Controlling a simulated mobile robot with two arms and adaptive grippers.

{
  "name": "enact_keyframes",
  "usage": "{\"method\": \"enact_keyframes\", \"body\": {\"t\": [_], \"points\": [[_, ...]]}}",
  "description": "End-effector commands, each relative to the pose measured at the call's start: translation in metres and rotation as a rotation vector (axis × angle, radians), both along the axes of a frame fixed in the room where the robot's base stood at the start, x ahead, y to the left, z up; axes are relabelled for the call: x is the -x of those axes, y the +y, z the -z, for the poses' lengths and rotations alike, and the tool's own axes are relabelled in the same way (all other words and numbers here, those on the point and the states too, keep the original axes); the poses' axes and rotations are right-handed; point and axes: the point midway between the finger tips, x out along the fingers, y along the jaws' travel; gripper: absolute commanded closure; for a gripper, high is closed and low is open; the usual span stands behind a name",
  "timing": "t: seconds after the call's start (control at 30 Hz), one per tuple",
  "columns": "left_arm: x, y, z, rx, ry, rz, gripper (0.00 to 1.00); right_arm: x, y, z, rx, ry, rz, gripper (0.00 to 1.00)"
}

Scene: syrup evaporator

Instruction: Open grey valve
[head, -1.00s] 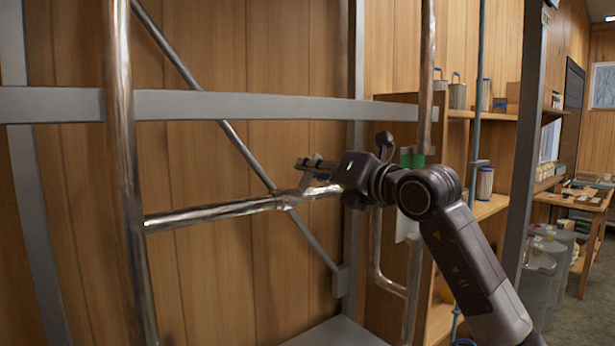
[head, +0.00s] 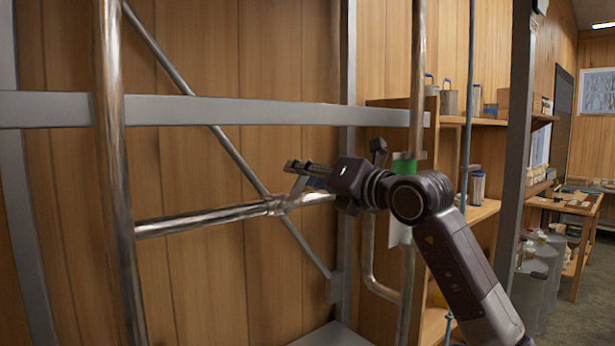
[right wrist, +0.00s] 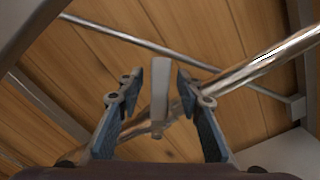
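The grey valve has a flat grey lever (head: 299,186) standing up from a fitting on a shiny horizontal pipe (head: 200,219). In the right wrist view the lever (right wrist: 160,88) stands upright between the two fingers of my right gripper (right wrist: 160,80). The fingers are apart, with a gap visible on each side of the lever. In the head view my right gripper (head: 296,167) reaches in from the right, just above the pipe, and its fingertips overlap the top of the lever. My left gripper is in neither view.
A grey horizontal frame bar (head: 220,111) runs above the gripper. A vertical shiny pipe (head: 112,170) stands at left. Another pipe (head: 418,80) and a green part (head: 403,166) are just behind my right arm. Shelves with canisters (head: 450,101) stand farther right.

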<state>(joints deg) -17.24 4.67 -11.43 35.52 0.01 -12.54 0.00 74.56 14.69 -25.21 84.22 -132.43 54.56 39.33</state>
Motion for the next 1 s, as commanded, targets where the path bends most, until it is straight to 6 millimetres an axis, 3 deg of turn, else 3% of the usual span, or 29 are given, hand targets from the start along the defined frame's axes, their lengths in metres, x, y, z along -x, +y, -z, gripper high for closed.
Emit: {"method": "enact_keyframes", "body": {"t": [0.23, 0.63, 1.0], "points": [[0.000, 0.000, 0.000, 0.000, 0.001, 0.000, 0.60, 0.018, -0.014, 0.001, 0.001, -0.001, 0.001, 0.67], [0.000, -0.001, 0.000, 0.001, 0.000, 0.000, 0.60, 0.082, -0.061, 0.000, 0.002, -0.002, 0.003, 0.67], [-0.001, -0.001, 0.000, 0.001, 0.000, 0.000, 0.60, 0.097, -0.071, 0.000, -0.001, 0.001, 0.000, 0.67]]}}
